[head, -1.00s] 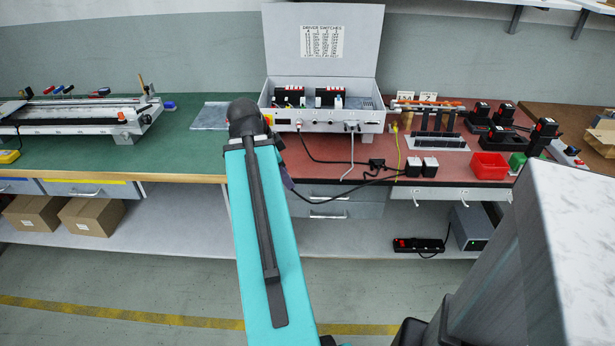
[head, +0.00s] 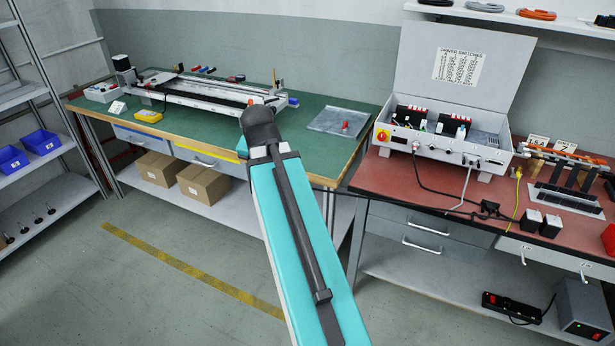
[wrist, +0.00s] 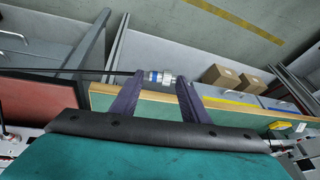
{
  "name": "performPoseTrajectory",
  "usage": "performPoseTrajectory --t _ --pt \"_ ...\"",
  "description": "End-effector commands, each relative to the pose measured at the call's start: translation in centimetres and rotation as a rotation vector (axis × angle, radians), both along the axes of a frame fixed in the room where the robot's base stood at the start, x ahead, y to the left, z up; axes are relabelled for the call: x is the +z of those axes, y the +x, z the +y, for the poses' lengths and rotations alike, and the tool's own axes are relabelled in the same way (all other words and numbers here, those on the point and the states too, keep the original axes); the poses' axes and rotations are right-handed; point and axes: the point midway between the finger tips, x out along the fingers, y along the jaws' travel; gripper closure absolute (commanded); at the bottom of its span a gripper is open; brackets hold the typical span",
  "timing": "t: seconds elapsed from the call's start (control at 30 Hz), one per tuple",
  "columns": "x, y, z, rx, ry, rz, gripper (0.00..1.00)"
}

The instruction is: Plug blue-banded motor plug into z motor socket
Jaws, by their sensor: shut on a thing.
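In the wrist view my gripper (wrist: 161,76) is shut on the blue-banded motor plug (wrist: 154,77), a silvery cylindrical connector with a blue ring near its left end. The plug lies across between the fingertips, and a dark cable runs off it to the left. It is held above the benches' front edges. In the head view my arm hides the gripper and plug. The open-lidded controller box (head: 470,157) stands on the red bench with several connectors along its front panel. I cannot tell which socket is the z motor one.
The green bench (head: 303,135) holds a long gantry rail (head: 200,92), a grey sheet (head: 333,122) and a small red item (head: 345,127). The red bench (head: 384,180) carries cables, black adapters (head: 541,223) and a tool rack. Cartons (head: 203,183) sit on the lower shelf. The floor ahead is clear.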

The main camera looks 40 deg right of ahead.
Motion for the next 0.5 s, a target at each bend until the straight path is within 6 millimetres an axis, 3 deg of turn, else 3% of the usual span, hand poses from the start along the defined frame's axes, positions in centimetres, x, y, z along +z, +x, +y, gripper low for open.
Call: performPoseTrajectory --t 0.03,0.1,0.5 --pt "0.4 1.9 2.3 0.083 0.009 -0.015 0.9" --pt "0.7 3.4 4.6 0.181 0.009 -0.015 0.9" --pt "2.4 9.8 18.7 0.725 0.009 -0.013 0.9"
